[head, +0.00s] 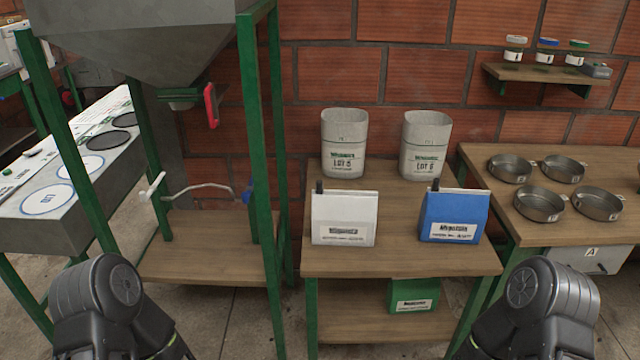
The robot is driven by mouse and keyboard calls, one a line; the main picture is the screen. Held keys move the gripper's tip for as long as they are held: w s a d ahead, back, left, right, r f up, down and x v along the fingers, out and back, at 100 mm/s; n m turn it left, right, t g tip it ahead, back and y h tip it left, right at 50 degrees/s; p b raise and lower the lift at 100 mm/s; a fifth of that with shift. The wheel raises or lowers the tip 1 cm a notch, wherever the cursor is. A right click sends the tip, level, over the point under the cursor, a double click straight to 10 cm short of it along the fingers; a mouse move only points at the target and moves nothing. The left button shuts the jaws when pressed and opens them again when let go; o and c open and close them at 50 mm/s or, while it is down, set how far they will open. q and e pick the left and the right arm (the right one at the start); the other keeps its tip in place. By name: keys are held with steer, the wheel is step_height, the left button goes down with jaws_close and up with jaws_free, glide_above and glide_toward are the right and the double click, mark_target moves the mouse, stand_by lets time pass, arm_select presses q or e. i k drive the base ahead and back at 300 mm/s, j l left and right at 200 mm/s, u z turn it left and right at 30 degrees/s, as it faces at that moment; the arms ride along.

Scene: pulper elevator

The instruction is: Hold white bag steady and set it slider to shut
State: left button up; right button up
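The white bag (343,219) stands upright on the left front of the wooden table, its label facing me. A small dark slider (319,187) shows at the left end of its top edge. I cannot tell whether the bag's mouth is open or sealed. My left arm shows at the bottom left and my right arm at the bottom right. Both are apart from the bag. Neither gripper's fingers show in the head view.
A blue bag (453,215) with a similar dark slider stands right of the white bag. Two grey lot containers (344,143) (425,144) stand behind. A green box (414,295) sits on the lower shelf. A green-framed hopper stand (262,150) rises at left; a table with metal pans (539,204) is at right.

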mark_target(319, 183)
steer(key=l+u, duration=0.15)
steer(key=u, duration=0.4)
steer(key=i+l+u, duration=0.2)
steer(key=l+u, duration=0.15)
steer(key=l, duration=0.8)
steer(key=l+u, duration=0.3)
steer(key=l, duration=0.85)
